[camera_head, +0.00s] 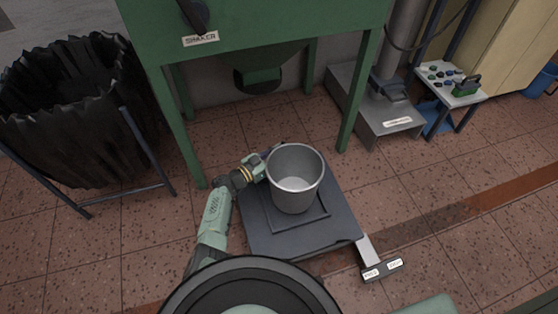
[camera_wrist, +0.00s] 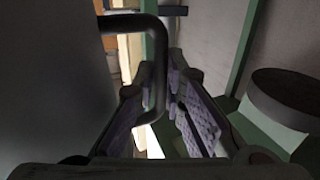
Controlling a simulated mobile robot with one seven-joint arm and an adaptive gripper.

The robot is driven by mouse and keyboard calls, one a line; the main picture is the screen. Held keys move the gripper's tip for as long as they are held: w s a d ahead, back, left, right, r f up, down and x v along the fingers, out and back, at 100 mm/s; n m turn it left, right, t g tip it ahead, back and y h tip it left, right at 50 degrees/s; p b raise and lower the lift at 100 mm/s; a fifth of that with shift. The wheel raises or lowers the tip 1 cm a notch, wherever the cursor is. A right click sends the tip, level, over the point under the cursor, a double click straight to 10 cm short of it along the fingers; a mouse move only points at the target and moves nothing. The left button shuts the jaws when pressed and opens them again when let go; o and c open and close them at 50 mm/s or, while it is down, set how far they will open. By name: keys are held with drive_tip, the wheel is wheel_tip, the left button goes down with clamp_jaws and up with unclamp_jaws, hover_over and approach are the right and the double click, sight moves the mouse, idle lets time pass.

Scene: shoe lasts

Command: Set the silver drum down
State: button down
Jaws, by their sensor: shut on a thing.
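The silver drum (camera_head: 294,180) is an open, empty metal bucket. In the head view it stands upright over the dark square plate of a low floor scale (camera_head: 262,229); I cannot tell whether its base touches the plate. My gripper (camera_head: 262,160) is at the drum's upper left side. In the wrist view the drum's grey wall (camera_wrist: 50,80) fills the left, and its dark bent handle (camera_wrist: 157,60) passes between the fingers of my gripper (camera_wrist: 160,105). The fingers are shut on this handle. The drum's underside is hidden.
A green shaker machine (camera_head: 255,30) on legs stands behind the scale. A bin with a black bag (camera_head: 75,110) is at the left. The scale's display (camera_head: 382,269) juts out at front right. A grey metal stand (camera_head: 365,105) and a small table (camera_head: 455,90) are at back right.

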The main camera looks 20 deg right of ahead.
drive_tip(key=shift+f+b, duration=1.45)
drive_tip(key=shift+f, duration=0.1)
drive_tip(key=shift+f, duration=0.2)
drive_tip(key=c, duration=1.7)
unclamp_jaws()
drive_tip(key=shift+o, duration=0.2)
drive_tip(key=shift+r, duration=0.1)
drive_tip(key=p+v, duration=0.3)
drive_tip(key=v, duration=0.9)
drive_tip(key=shift+r, duration=0.1)
